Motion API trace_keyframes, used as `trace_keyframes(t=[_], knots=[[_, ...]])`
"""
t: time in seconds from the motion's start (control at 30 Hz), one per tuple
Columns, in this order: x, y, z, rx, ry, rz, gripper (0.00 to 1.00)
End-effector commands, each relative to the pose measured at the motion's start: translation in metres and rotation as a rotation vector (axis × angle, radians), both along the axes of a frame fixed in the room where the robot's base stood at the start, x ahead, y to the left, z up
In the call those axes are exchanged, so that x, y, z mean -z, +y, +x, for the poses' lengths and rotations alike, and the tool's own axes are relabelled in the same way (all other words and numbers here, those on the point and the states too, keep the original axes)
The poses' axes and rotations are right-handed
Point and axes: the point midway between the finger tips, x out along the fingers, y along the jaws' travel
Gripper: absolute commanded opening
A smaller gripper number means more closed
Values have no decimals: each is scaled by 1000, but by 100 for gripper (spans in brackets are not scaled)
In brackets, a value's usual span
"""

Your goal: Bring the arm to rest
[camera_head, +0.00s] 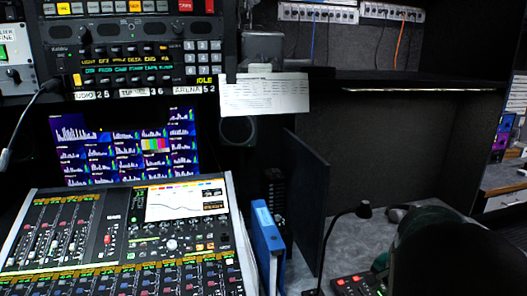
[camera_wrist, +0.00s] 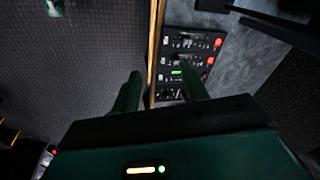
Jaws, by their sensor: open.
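In the wrist view my gripper (camera_wrist: 162,90) shows as two dark green fingers standing apart, with nothing between them but the background. Behind the fingertips are a thin tan edge strip (camera_wrist: 155,45) and a black panel with red buttons (camera_wrist: 187,62). I cannot tell how far the fingers are from that panel. In the head view a dark green and black rounded shape at the lower right looks like part of my arm; my fingertips cannot be made out there.
A mixing console (camera_head: 130,235) fills the lower left, with a meter screen (camera_head: 125,145) behind it. A blue binder (camera_head: 268,245) and a dark upright panel (camera_head: 300,200) stand beside it. A gooseneck lamp (camera_head: 333,235) rises over the grey desk. A shelf (camera_head: 410,88) overhangs the right.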

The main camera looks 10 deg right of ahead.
Motion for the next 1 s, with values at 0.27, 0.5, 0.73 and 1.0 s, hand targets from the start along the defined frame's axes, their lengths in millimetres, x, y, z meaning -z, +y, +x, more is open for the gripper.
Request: trace_keyframes(t=[0.27,0.5,0.73,1.0], knots=[[-65,101,-27,-352,-103,20,44],[-110,172,-72,-659,-174,-63,44],[-136,221,-127,-927,-215,-222,44],[-142,242,-162,-1081,-219,-363,44]])
